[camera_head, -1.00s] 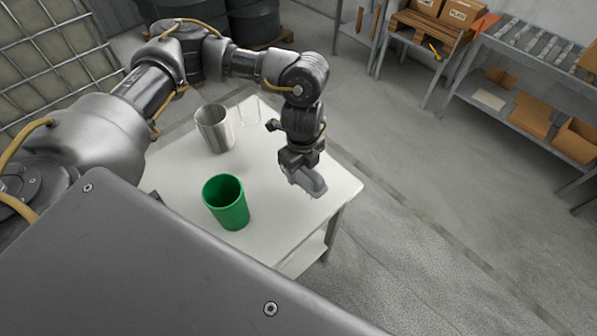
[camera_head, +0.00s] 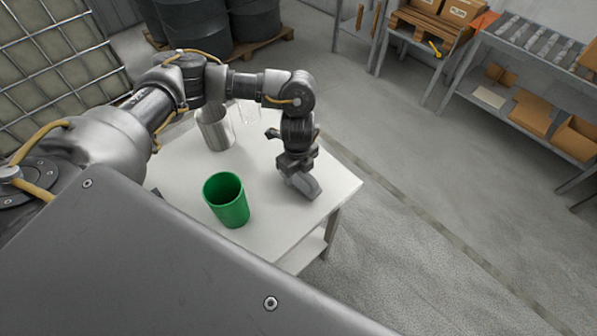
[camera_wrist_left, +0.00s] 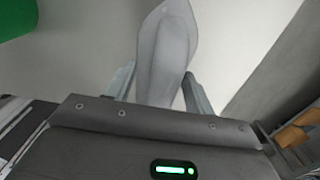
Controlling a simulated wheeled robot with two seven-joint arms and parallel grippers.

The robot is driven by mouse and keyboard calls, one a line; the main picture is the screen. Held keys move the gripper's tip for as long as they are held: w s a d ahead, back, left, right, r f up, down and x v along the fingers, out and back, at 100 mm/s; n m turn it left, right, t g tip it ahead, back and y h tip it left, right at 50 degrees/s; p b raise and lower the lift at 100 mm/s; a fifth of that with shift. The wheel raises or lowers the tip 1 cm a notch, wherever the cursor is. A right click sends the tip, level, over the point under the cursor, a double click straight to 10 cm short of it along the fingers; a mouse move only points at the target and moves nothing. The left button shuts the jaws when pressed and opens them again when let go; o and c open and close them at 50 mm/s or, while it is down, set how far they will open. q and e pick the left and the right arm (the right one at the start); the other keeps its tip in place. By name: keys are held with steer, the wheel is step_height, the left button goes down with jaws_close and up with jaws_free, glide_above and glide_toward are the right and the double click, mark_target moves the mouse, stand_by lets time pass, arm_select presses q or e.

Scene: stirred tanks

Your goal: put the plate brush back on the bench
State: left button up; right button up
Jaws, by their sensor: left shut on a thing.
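The plate brush is a grey, tapered piece held in my left gripper (camera_head: 297,176). In the head view the brush (camera_head: 304,186) is at or just above the bench top, near its right side; I cannot tell whether it touches. In the left wrist view the brush (camera_wrist_left: 168,50) sticks out between the two fingers of the left gripper (camera_wrist_left: 160,88), which are shut on it. The bench (camera_head: 270,232) is a white-topped table. My right gripper is not in view.
A green cup (camera_head: 227,200) stands on the bench left of the brush. A steel beaker (camera_head: 215,128) and a clear glass vessel (camera_head: 249,112) stand at the back of the bench. The bench top around the brush is clear. Shelves with boxes (camera_head: 532,112) stand at the far right.

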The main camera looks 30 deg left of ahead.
arm_select(q)
steer(key=shift+f, duration=0.15)
steer(key=o, duration=0.9)
steer(key=shift+o, duration=0.2)
step_height(320, 180, up, 12)
steer(key=shift+r+b, duration=0.2)
steer(key=shift+b, duration=0.3)
